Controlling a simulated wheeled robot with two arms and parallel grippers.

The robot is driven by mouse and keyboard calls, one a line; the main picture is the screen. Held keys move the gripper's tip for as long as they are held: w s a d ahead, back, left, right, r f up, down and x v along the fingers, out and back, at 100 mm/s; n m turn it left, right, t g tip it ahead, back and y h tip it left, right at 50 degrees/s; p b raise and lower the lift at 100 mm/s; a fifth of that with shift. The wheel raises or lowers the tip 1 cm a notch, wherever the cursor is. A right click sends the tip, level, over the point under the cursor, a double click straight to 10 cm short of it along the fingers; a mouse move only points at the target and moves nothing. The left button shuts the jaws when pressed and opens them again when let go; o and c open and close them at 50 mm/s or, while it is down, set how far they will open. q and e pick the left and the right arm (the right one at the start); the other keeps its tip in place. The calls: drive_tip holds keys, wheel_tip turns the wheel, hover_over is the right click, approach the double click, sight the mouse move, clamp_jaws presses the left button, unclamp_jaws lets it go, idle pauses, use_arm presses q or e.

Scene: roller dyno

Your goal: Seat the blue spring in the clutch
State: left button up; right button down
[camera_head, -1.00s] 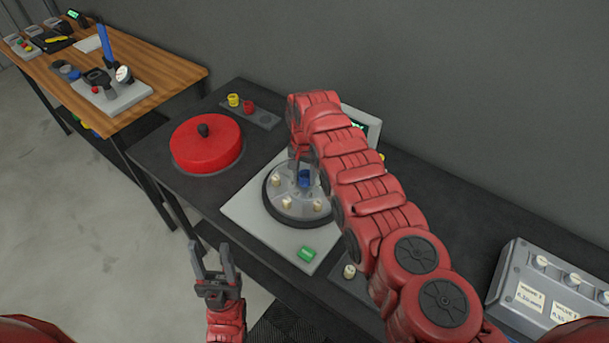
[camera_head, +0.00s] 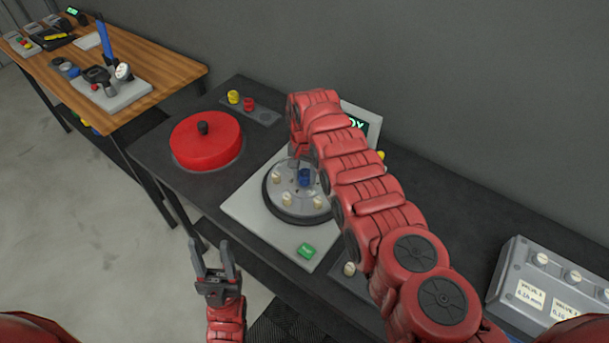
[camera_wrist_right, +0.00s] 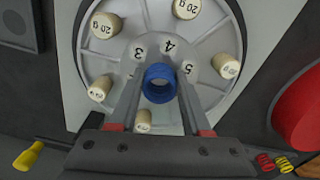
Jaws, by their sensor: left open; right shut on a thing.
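The blue spring (camera_wrist_right: 160,84) is between the fingertips of my right gripper (camera_wrist_right: 155,95), which is shut on it. In the head view the blue spring (camera_head: 305,178) is over the middle of the clutch (camera_head: 280,207), a round grey disc with a dark rim. I cannot tell whether the spring touches the clutch. Several cream weights marked in grams stand around the disc, and the numbers 3, 4 and 5 show near the spring. My left gripper (camera_head: 214,262) is open and empty, low in front of the bench.
A red round cover (camera_head: 206,141) lies on the bench to the left. A small tray (camera_head: 262,117) behind it holds yellow and red springs. A green button (camera_head: 306,251) is on the plate's front corner. A grey control box (camera_head: 545,280) stands at the right.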

drive_tip(key=shift+f, duration=0.1)
idle(0.3)
drive_tip(key=shift+f+b, duration=0.35)
drive_tip(key=shift+b, duration=0.05)
drive_tip(key=shift+c, duration=1.4)
unclamp_jaws()
drive_tip(key=shift+o, duration=0.2)
drive_tip(key=shift+o, duration=1.2)
drive_tip(key=shift+r, duration=0.15)
drive_tip(key=shift+r+p, duration=1.85)
drive_tip(key=shift+r, duration=0.35)
drive_tip(key=shift+r+p, duration=0.5)
drive_tip(key=shift+r, duration=0.7)
